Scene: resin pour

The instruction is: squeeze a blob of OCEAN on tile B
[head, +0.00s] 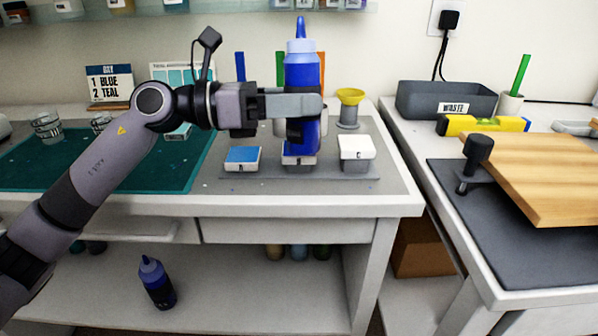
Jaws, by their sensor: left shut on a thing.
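My left gripper (305,106) is shut on a blue squeeze bottle (302,72), which stands upright with its nozzle up. I cannot read a name on it. The bottle appears in front of or over the middle tile block (299,161) and hides most of its top; I cannot tell whether they touch. A tile block with a blue top (242,158) is to the left, and one with a white top (356,147) is to the right. Their letters are too small to read surely. My right gripper is not in view.
A yellow funnel (349,96) stands behind the right tile. A green mat (110,160) with glass cups (47,126) lies at left. A card (108,84) reads "1 BLUE 2 TEAL". A waste bin (446,100) is at right. A dark blue bottle (157,283) stands on the lower shelf.

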